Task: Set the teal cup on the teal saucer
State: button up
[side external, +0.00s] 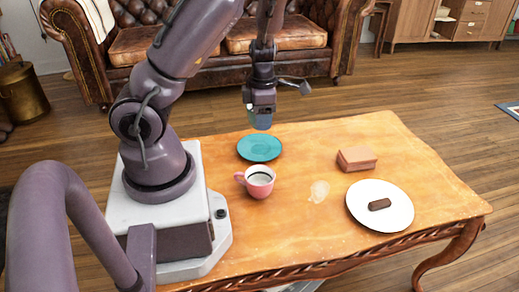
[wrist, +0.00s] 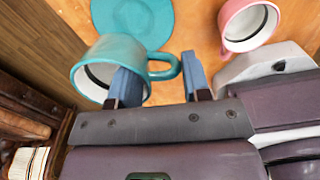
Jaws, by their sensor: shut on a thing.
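The teal cup (wrist: 110,48) is held in my gripper (wrist: 160,84), with its handle between the two blue fingers. The left finger overlaps the cup's rim and wall; whether it is inside the cup is hard to tell. The teal saucer (side external: 260,148) lies empty on the wooden table. In the side view my gripper (side external: 261,122) is above and just behind the saucer, and the cup is mostly hidden there.
A pink cup (side external: 260,188) stands close in front of the saucer. To the right are a brown-pink box (side external: 356,159) and a white plate (side external: 361,207) with a dark bar (side external: 379,204). A pale stain marks the table (side external: 300,245). A leather sofa stands behind.

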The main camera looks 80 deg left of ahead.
jog(key=shift+f, duration=0.25)
jog(key=shift+n, duration=0.3)
notch_tip(320, 180, down, 8)
jog(key=shift+r, duration=0.25)
jog(key=o, duration=1.2)
jog(key=shift+f, duration=0.1)
jog(key=shift+o, duration=0.2)
